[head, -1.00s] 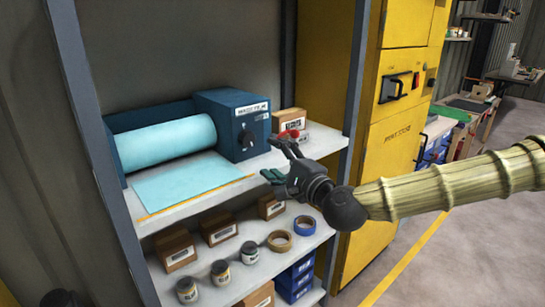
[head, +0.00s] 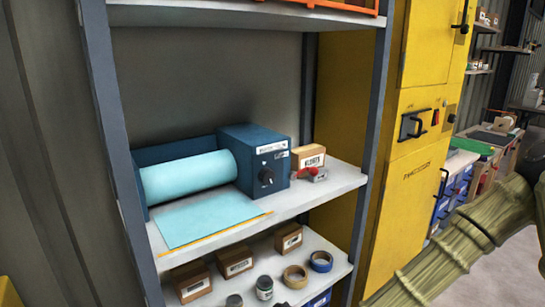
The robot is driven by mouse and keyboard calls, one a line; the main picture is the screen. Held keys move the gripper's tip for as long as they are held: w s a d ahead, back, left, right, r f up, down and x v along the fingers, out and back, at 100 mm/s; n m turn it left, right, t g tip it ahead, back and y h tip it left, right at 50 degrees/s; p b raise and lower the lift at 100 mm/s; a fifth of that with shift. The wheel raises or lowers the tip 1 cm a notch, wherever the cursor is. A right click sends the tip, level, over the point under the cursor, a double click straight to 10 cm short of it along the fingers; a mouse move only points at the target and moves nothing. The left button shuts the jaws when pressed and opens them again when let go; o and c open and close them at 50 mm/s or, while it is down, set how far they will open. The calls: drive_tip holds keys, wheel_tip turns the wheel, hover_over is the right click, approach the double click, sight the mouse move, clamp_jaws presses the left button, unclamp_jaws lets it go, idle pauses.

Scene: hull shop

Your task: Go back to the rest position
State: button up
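My gripper is out of the head view; only my arm in its ribbed tan cover shows at the lower right. The shelf unit (head: 335,185) stands in front of me. On its middle shelf is a blue machine (head: 262,155) with a black knob. A light-blue film roll (head: 190,176) lies beside it, with a flat sheet (head: 210,217) drawn out to an orange strip at the shelf's front. A small device with a red knob (head: 313,171) sits right of the machine, in front of a small carton (head: 308,157).
The lower shelf holds small cartons (head: 235,262), jars (head: 264,287) and tape rolls (head: 296,276). A tall yellow cabinet (head: 410,160) stands right of the shelf. A workbench (head: 490,140) with blue bins lies further right. Grey floor shows at the lower right.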

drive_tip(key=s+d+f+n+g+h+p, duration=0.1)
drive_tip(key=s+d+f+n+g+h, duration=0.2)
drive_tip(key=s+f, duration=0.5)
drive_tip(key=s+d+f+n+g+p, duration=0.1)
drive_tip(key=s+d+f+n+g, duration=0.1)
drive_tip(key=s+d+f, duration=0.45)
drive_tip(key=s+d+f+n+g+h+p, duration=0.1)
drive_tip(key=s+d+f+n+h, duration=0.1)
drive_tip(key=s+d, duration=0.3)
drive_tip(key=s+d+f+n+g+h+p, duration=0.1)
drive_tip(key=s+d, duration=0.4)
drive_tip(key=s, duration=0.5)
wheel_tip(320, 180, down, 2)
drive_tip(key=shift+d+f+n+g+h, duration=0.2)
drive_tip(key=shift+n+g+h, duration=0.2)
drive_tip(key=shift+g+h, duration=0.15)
